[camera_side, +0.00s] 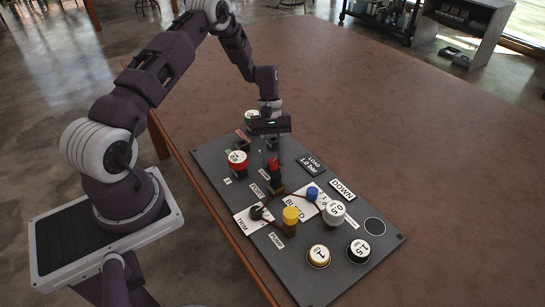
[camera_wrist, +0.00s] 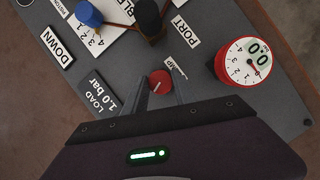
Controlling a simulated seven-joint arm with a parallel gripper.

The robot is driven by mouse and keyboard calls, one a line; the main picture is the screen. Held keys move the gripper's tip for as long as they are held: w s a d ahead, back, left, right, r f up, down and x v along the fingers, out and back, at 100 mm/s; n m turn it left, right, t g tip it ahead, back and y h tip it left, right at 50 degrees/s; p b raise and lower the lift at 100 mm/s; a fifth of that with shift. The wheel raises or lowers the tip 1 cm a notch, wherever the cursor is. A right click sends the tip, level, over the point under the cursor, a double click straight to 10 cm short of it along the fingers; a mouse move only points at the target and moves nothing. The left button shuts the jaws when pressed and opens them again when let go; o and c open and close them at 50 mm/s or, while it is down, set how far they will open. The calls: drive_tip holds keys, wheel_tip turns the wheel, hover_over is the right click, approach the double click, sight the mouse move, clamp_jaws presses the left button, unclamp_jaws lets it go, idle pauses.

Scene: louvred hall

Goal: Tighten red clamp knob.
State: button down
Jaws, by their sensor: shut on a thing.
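The red clamp knob (camera_wrist: 160,79) is a small round knob with a pale line on its top, on the dark grey panel (camera_wrist: 290,110). In the wrist view it sits between the two fingers of my gripper (camera_wrist: 159,88), which are shut on it. In the side view my gripper (camera_side: 271,154) points down at the panel, and the red knob (camera_side: 273,164) shows between its fingers. A white label beside the knob is partly hidden by a finger, so only its last letters show.
A red dial with a white face (camera_wrist: 246,62) stands close by on the right in the wrist view. The brown tabletop right of the panel is clear.

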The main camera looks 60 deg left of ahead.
drive_tip(key=shift+w+m+g+y, duration=0.1)
drive_tip(key=shift+m+g+y, duration=0.4)
drive_tip(key=shift+m, duration=1.3)
drive_tip(key=c, duration=1)
unclamp_jaws()
drive_tip(key=v, duration=0.7)
drive_tip(key=shift+r, duration=0.1)
